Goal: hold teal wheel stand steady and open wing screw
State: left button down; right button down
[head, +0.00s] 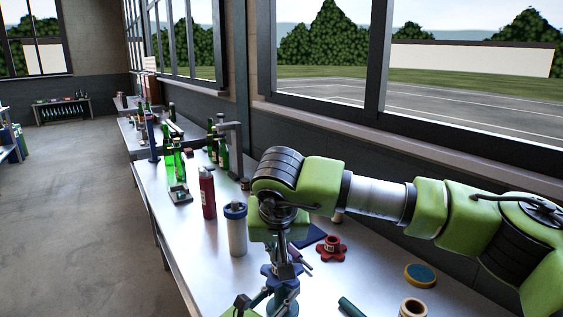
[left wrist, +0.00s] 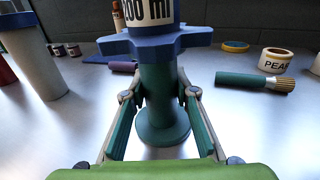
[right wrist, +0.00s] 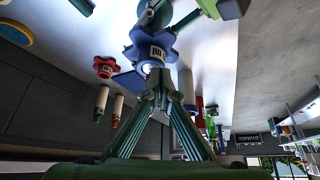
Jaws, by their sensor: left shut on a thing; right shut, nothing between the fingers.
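The teal wheel stand has a teal post (left wrist: 158,92) on a round foot, with a blue lobed wheel (left wrist: 150,42) and a white "ml" label above it. It stands upright in the left wrist view. My left gripper (left wrist: 160,96) is shut on the post, one finger on each side. In the head view the blue wheel (head: 281,271) is partly hidden by my right gripper (head: 286,266), which points down at its top. In the right wrist view, which looks upside down, the fingertips (right wrist: 160,78) come together close to the blue wheel (right wrist: 150,42). I cannot make out the wing screw.
A white cylinder with a blue rim (head: 237,232) and a red bottle (head: 207,192) stand left of the stand. A red lobed wheel (head: 330,249) lies to the right, with a yellow-and-blue disc (head: 421,274) beyond. A green-handled brush (left wrist: 250,80) lies on the table.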

notch_tip(320, 180, up, 6)
jog(key=shift+d+f, duration=0.1)
dwell(0.4)
notch_tip(320, 180, down, 6)
jog(key=d, duration=0.2)
dwell(0.6)
jog(key=shift+w+a, duration=0.3)
jog(key=shift+w, duration=0.2)
dwell(1.2)
